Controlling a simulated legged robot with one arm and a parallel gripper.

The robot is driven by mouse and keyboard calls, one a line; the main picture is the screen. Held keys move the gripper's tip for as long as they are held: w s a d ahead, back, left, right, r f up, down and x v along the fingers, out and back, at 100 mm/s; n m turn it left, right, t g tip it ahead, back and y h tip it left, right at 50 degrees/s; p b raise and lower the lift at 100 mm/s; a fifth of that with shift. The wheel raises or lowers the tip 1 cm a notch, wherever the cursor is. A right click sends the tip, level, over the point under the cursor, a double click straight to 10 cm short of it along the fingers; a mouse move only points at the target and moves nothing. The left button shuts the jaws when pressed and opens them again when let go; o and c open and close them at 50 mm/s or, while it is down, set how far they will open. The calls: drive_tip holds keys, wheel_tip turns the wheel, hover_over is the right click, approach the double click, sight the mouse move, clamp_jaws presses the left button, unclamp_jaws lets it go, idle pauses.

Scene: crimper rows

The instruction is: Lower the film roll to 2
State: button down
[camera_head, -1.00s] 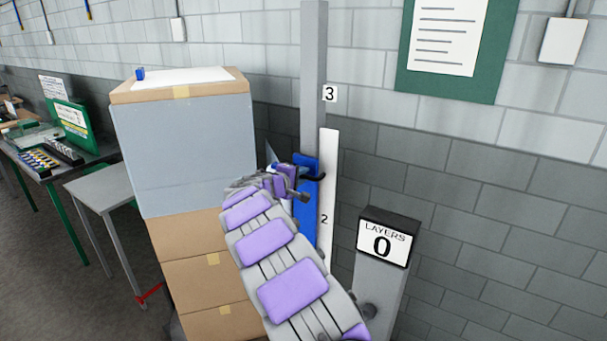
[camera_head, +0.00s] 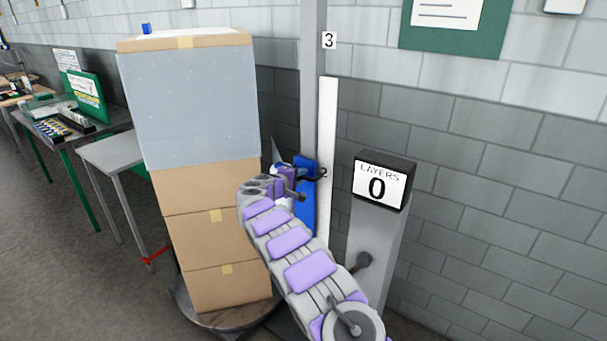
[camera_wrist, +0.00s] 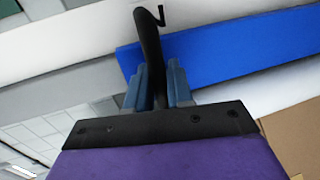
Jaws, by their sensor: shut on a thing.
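The blue carriage (camera_head: 309,214) sits on the grey mast (camera_head: 313,100), and in the wrist view (camera_wrist: 225,45) it crosses behind my fingers. Its thin black pointer (camera_head: 318,176) is level with, and partly over, the mark 2 (camera_head: 324,172) on the white scale strip (camera_head: 328,120). The mark 3 (camera_head: 329,40) is well above. My gripper (camera_wrist: 157,88) is shut on the black handle (camera_wrist: 149,38) in front of the carriage. My arm hides much of the carriage in the head view. I cannot make out the film roll itself clearly.
Stacked cartons (camera_head: 215,190), their upper part grey, stand on a round turntable (camera_head: 235,318) left of the mast. A post with a sign reading LAYERS 0 (camera_head: 380,187) stands right. A grey table (camera_head: 112,152) is at left. The brick wall is close behind.

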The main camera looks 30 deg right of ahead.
drive_tip(key=shift+f, duration=0.75)
drive_tip(key=c, duration=1.2)
unclamp_jaws()
drive_tip(key=shift+o, duration=0.2)
drive_tip(key=p+v, duration=0.1)
drive_tip(key=v, duration=1.6)
drive_tip(key=shift+a+p, duration=0.25)
drive_tip(key=shift+p, duration=0.15)
drive_tip(key=shift+s+d, duration=0.1)
drive_tip(key=shift+s, duration=0.05)
